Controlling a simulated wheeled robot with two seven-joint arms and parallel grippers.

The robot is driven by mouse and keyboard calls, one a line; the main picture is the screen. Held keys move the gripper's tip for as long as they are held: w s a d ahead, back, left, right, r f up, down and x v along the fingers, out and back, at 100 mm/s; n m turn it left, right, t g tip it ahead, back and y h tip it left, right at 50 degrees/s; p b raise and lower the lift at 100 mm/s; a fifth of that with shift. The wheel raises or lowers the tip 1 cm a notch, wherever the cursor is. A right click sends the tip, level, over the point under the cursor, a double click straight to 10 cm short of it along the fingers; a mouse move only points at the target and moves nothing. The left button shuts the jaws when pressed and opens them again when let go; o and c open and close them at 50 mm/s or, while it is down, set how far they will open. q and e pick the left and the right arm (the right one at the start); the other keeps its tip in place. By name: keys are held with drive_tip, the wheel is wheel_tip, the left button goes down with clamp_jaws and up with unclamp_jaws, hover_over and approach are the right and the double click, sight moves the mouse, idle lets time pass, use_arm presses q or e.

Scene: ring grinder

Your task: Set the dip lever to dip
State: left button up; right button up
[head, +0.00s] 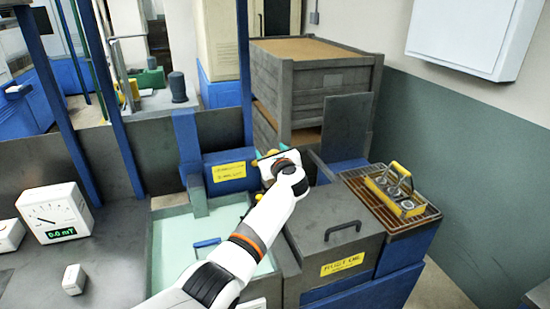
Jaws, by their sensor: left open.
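Small teal parts show beside the fingers. I cannot pick out the dip lever; it may be hidden behind my gripper and wrist. I cannot tell whether the fingers touch anything. My right gripper is out of view.
Right of my arm is a grey lidded box (335,240) with a handle and yellow label. A yellow-handled carrier (395,190) stands on a brown grate. A white gauge (55,213) is at left. Blue posts and stacked grey crates (315,85) stand behind.

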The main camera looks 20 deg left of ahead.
use_arm(q)
drive_tip(key=b+v, duration=0.1)
drive_tip(key=v, duration=1)
drive_tip(key=shift+s, duration=0.35)
drive_tip(key=shift+d, duration=0.1)
